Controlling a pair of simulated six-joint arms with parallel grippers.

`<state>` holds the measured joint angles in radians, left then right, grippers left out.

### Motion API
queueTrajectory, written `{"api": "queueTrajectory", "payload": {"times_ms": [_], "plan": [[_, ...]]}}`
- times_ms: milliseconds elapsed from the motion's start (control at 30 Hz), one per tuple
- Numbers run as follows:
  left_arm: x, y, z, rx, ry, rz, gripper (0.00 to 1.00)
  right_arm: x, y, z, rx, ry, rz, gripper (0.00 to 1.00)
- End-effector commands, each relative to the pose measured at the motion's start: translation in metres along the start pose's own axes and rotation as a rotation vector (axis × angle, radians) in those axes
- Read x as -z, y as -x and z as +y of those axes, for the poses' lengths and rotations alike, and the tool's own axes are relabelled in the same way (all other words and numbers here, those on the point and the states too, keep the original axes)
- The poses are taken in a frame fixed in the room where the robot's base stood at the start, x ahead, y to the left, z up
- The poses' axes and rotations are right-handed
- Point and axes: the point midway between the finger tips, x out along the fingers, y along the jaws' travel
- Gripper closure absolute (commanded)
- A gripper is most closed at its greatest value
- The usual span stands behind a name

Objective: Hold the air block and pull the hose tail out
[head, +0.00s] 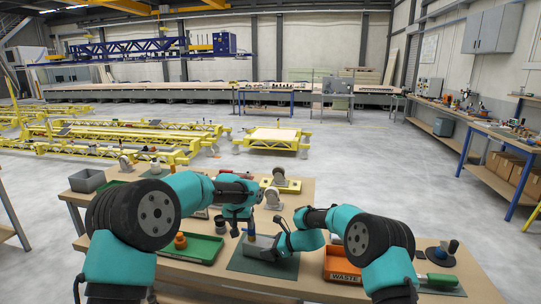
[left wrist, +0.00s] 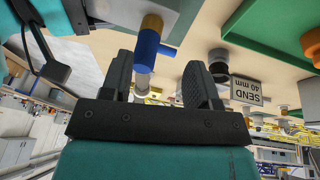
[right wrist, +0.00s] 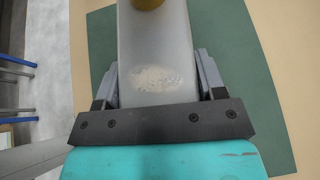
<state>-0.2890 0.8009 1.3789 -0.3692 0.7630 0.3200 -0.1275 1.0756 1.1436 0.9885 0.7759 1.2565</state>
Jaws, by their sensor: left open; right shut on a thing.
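The grey air block (head: 262,251) lies on a dark green mat (head: 238,262) at the front of the bench. In the right wrist view the block (right wrist: 155,40) has a pale worn patch and a brass fitting (right wrist: 148,4) at its far end. My right gripper (right wrist: 157,78) is shut on it, a finger on each side. A blue sleeve (left wrist: 147,46) stands on the brass fitting, with the pale hose tail (left wrist: 142,76) coming out of it. My left gripper (left wrist: 158,72) is open, and the tail's end shows between its fingers, apparently without contact.
A green tray (head: 207,257) with an orange part (head: 180,241) is left of the mat. An orange WASTE tray (head: 338,274) is at right, near a green-handled tool (head: 437,280). A SEND 40 mm sign (left wrist: 246,91) stands behind. A grey bin (head: 87,180) sits back left.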

Motion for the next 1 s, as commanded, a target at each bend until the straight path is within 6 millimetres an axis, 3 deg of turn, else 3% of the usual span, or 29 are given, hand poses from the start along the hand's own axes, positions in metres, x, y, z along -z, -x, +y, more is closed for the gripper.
{"api": "queueTrajectory", "payload": {"times_ms": [200,567,767,1000], "plan": [[0.024,0.017,0.022,0.091,-0.05,-0.014,0.45,-0.003,0.001,-0.001,0.002,0.002,-0.003,0.65],[0.025,0.018,0.023,0.101,-0.053,-0.016,0.45,-0.003,0.001,-0.001,0.002,0.002,-0.003,0.65],[0.025,0.012,0.023,0.1,-0.053,-0.017,0.45,-0.003,0.001,-0.001,0.002,0.002,-0.003,0.65],[0.024,-0.009,0.021,0.1,-0.052,-0.018,0.45,-0.003,0.001,-0.001,0.002,0.002,-0.003,0.65]]}}
